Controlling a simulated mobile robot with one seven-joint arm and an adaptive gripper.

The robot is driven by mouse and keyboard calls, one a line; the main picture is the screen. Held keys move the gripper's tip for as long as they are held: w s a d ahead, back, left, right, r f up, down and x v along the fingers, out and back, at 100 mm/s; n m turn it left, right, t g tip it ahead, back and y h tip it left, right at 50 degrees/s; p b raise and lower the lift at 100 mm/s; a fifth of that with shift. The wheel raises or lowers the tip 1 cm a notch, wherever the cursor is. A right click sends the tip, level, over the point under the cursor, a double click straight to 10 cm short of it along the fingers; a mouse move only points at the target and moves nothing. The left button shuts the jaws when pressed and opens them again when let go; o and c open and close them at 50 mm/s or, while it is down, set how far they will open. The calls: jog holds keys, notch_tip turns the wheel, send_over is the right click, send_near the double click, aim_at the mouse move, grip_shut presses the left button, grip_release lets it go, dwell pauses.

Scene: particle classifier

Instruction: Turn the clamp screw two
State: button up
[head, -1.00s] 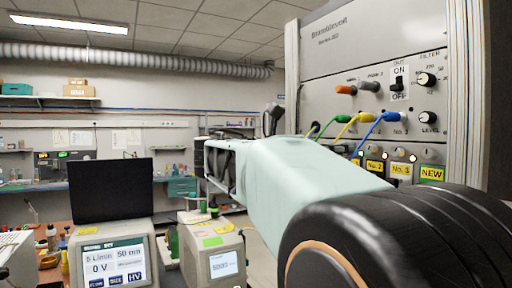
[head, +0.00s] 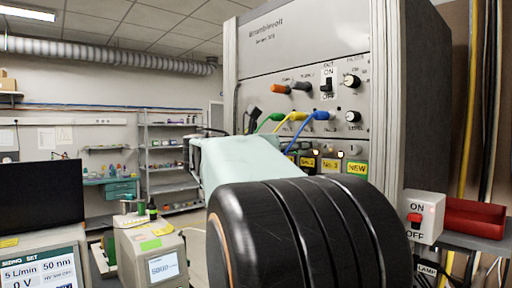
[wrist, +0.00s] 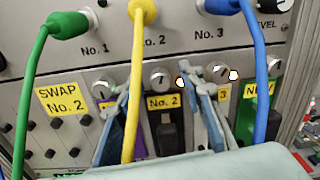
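Clamp screw two (wrist: 160,77) is a round silver knob above the yellow No. 2 label (wrist: 164,101) in the wrist view. A dark module with a black handle sits below it. My gripper (wrist: 156,80) is open, with one blue-grey finger on each side of the screw and nothing held. I cannot tell whether a finger touches the screw. The yellow cable (wrist: 136,80) hangs in front, between the left finger and the screw.
Green (wrist: 36,80) and blue (wrist: 258,70) cables hang on either side. In the head view, an ON/OFF switch box (head: 422,215) and a red tray (head: 473,217) stand right of the cabinet (head: 400,100).

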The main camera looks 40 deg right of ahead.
grip_shut()
